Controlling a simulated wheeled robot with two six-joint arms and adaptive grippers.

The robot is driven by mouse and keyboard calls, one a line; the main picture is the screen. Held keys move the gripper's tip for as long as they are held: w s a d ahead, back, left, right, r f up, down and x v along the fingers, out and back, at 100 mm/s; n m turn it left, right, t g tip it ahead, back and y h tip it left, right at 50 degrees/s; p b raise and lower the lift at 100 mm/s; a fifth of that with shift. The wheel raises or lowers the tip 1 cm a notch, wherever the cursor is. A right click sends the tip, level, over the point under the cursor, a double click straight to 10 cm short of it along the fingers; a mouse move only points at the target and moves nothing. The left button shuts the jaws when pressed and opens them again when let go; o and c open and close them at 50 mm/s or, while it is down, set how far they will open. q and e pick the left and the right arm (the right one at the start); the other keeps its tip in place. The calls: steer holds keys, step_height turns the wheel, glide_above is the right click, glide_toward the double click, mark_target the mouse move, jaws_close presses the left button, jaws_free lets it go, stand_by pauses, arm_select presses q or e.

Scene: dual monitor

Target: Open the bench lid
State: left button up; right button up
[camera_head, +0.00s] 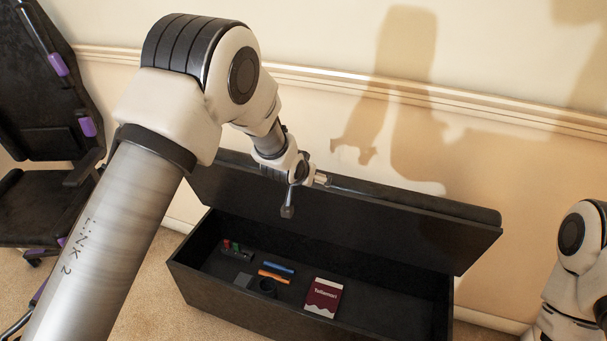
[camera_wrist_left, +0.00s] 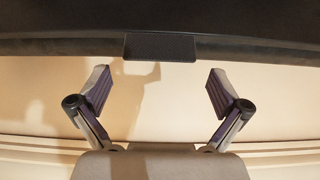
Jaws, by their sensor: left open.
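The black bench (camera_head: 235,302) stands against the wall. Its lid (camera_head: 400,227) is raised at a steep tilt, and the inside of the box is in view below it. My left gripper (camera_head: 305,194) is by the raised edge of the lid, open and empty. In the left wrist view, the two spread fingers of the left gripper (camera_wrist_left: 158,88) point toward the dark lid edge (camera_wrist_left: 60,45). A small dark tab (camera_wrist_left: 160,48) on that edge lies ahead of the gap between the fingers, apart from both. My right gripper is out of view.
Inside the box lie a dark red and white book (camera_head: 323,297), an orange item (camera_head: 274,276), a blue item (camera_head: 279,266) and small dark things. A dark chair (camera_head: 40,205) with purple parts stands at left. My right arm shows at the right edge.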

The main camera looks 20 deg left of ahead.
arm_select(q)
steer(key=v, duration=0.6)
steer(key=shift+s+r, duration=0.1)
steer(key=s+a+f+n+g+p, duration=0.15)
steer(key=s+f+g+p, duration=0.4)
steer(key=s+f, duration=1.25)
steer(key=s+a+f+g+p, duration=0.1)
steer(key=s, duration=1)
steer(key=s+a+f+g+p, duration=0.1)
steer(key=s+g, duration=0.1)
steer(key=s, duration=0.9)
steer(key=shift+a+f+m, duration=0.25)
steer(key=shift+f+m, duration=0.05)
steer(key=shift+m, duration=0.05)
steer(key=shift+g, duration=0.25)
